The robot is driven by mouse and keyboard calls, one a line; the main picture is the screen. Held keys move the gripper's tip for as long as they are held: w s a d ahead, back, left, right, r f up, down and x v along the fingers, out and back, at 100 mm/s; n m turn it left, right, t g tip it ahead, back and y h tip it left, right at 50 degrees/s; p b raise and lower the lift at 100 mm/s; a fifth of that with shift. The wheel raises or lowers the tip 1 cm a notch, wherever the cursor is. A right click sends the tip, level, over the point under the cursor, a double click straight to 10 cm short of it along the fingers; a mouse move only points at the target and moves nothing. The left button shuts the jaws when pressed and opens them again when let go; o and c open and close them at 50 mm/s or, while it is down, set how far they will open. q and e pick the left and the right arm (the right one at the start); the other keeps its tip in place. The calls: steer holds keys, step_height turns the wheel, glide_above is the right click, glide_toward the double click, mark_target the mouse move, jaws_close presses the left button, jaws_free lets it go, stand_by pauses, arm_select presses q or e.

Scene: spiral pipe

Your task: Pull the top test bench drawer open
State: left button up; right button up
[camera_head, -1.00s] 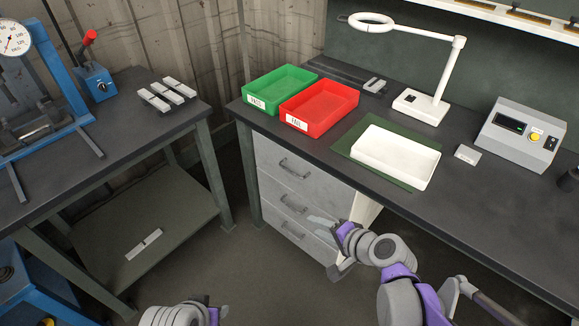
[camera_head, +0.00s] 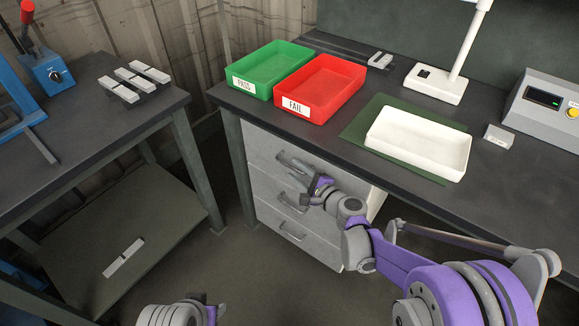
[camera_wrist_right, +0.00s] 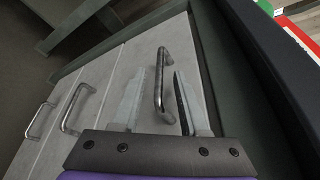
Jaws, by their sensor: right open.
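The test bench (camera_head: 480,195) holds a stack of three grey drawers. The top drawer (camera_head: 265,148) is closed, its front flush with the others. Its bar handle (camera_head: 284,158) is partly hidden by my right gripper (camera_head: 292,176). In the right wrist view, the open fingers of my right gripper (camera_wrist_right: 160,82) are on either side of the top handle (camera_wrist_right: 159,88), with a gap to each finger. I cannot tell how deep the handle sits between them. My left gripper (camera_head: 212,311) shows only in part at the bottom edge of the head view; its fingers are unclear.
The lower handles (camera_head: 292,232) are close below my right gripper. A green tray (camera_head: 244,85), red tray (camera_head: 300,107) and white tray (camera_head: 420,150) stand on the bench top. Another table (camera_head: 70,125) is at left, with open floor between.

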mark_target(293, 168)
steer(key=shift+x, duration=1.95)
jaws_close()
